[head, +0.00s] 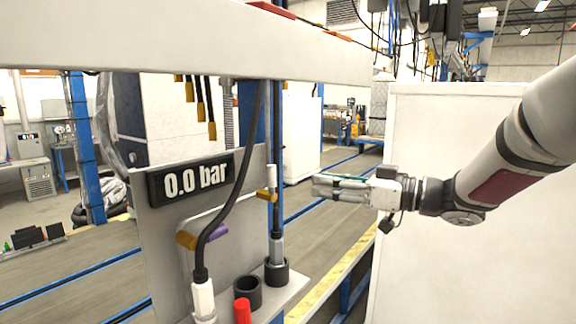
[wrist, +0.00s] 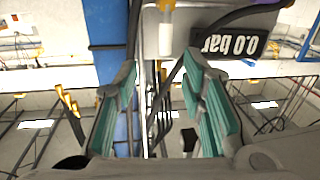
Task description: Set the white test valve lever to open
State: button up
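The white test valve lever (head: 272,177) stands upright above an orange fitting (head: 267,195) on the dark vertical pipe of the panel. In the wrist view the white lever (wrist: 166,38) appears upside down, just beyond and roughly between my fingertips. My gripper (head: 316,187) points left toward the lever, with a visible gap between its tips and the lever in the head view. In the wrist view my gripper (wrist: 160,72) has its teal-padded fingers spread apart, with nothing held between them. The display (head: 195,179) reads 0.0 bar.
A purple handle (head: 215,233) and a dark hose (head: 235,190) are left of the lever. Black sockets (head: 248,291) and a red-topped piece (head: 242,310) stand on the ledge below. A white beam (head: 190,45) crosses above. A white cabinet (head: 440,240) stands right.

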aim_at(272, 175)
jog(key=x, duration=0.4)
jog(key=p+x, duration=0.1)
jog(key=x, duration=0.8)
jog(key=shift+s+a+p, duration=0.2)
jog(key=shift+a+p, duration=0.1)
jog(key=shift+a, duration=0.05)
grip_shut()
